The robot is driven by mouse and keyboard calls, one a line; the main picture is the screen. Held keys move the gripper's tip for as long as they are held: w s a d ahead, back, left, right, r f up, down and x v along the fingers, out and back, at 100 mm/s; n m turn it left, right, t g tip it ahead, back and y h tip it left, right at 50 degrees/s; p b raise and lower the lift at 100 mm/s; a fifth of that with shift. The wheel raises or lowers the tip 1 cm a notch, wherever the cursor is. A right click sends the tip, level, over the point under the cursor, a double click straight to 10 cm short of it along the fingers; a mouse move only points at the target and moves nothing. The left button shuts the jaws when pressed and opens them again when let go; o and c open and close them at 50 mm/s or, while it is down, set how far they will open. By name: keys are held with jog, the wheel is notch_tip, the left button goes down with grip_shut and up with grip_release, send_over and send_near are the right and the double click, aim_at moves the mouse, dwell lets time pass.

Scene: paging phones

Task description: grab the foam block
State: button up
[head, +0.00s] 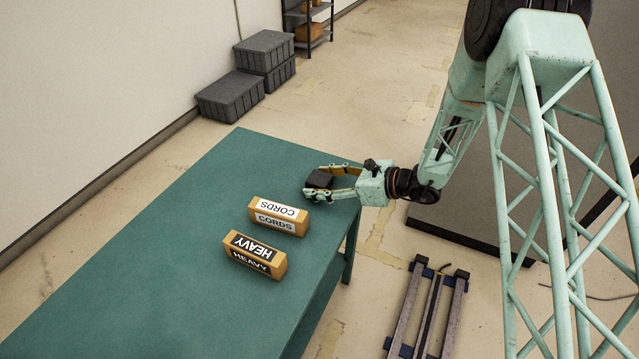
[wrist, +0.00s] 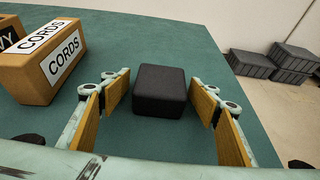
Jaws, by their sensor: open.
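The foam block is a small black block (head: 319,179) on the green table, near its far right edge in the head view. In the wrist view the black block (wrist: 160,91) sits upright between and just ahead of the fingers. My gripper (head: 325,180) is open, with a gap on each side of the block. Its two fingers with yellow-brown pads (wrist: 165,105) reach along the left and right of it in the wrist view. I cannot tell from the head view how much of the block lies between the fingertips.
The CORDS box (head: 279,217) stands left of my gripper, with the HEAVY box (head: 254,256) nearer the front. The green table (head: 190,215) is clear around them. Grey crates (head: 230,97) are stacked on the floor by the wall. A shelf (head: 308,22) stands behind.

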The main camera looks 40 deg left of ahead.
aim_at(320, 178)
jog(key=c, duration=0.9)
jog(key=shift+o, duration=0.2)
jog(key=shift+r, duration=0.1)
jog(key=shift+r+p, duration=0.9)
jog(key=shift+r, duration=4)
